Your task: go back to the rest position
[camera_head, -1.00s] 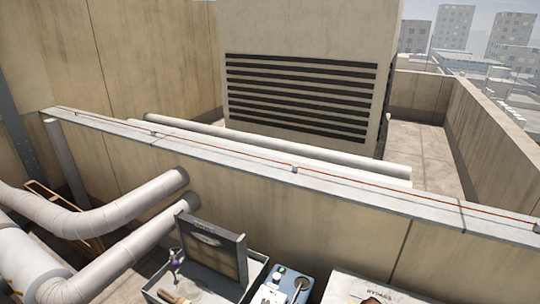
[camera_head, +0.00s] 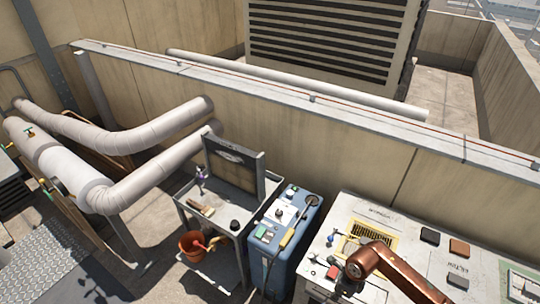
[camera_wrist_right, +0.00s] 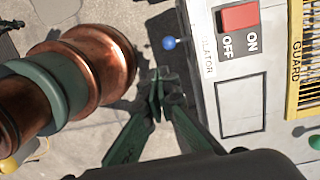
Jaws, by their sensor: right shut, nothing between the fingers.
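My right gripper (camera_wrist_right: 160,97) shows in the right wrist view with its green fingers together and nothing between them. It hangs beside the edge of a pale control panel (camera_wrist_right: 241,105); I cannot tell how far above it is. In the head view my copper right arm comes in from the lower right over the same panel (camera_head: 370,211) and hides part of its front. My left arm and gripper are not in view.
Large pipes (camera_head: 150,137) run at the left.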

